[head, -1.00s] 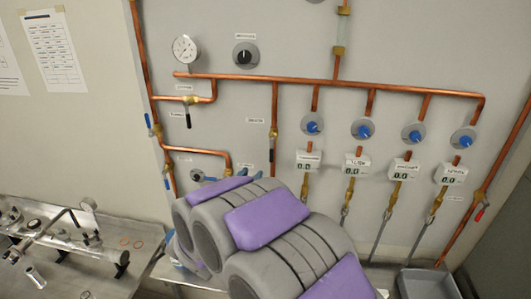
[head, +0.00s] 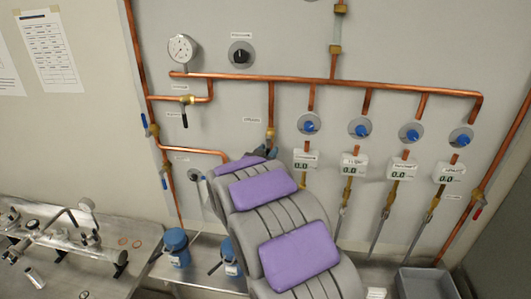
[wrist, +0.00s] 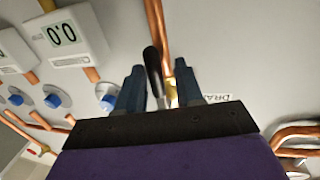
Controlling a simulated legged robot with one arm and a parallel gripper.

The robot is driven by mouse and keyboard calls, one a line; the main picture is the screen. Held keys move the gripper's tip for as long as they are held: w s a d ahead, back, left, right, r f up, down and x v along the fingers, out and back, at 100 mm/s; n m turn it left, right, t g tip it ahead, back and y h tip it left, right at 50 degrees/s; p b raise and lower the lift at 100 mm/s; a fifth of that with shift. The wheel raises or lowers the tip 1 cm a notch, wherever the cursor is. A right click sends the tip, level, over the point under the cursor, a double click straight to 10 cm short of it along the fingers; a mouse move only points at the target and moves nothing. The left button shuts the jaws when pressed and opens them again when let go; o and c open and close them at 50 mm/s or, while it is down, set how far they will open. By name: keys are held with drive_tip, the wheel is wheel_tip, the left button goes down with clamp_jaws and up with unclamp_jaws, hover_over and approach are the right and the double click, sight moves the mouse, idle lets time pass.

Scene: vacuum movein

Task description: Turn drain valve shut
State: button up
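The drain valve is a brass fitting (head: 270,132) at the lower end of a short copper drop pipe, with a label to its left, in the head view. In the wrist view its brass body (wrist: 171,91) and long black handle (wrist: 153,70) show close ahead, with a partly hidden label reading "DRA". My gripper (wrist: 160,85) is open, with one dark blue finger on each side of the handle. I cannot tell whether either finger touches it. In the head view my gripper (head: 263,153) is just below the valve, and my arm hides the handle.
Digital readouts (head: 305,159) and blue knobs (head: 309,124) stand close to the right of the valve. A copper pipe (head: 215,152) runs to its left. A grey bin (head: 428,283) is at lower right.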

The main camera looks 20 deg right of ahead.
drive_tip(key=shift+d, duration=0.55)
drive_tip(key=shift+a+f, duration=0.1)
drive_tip(key=shift+a, duration=0.2)
drive_tip(key=c, duration=0.5)
clamp_jaws()
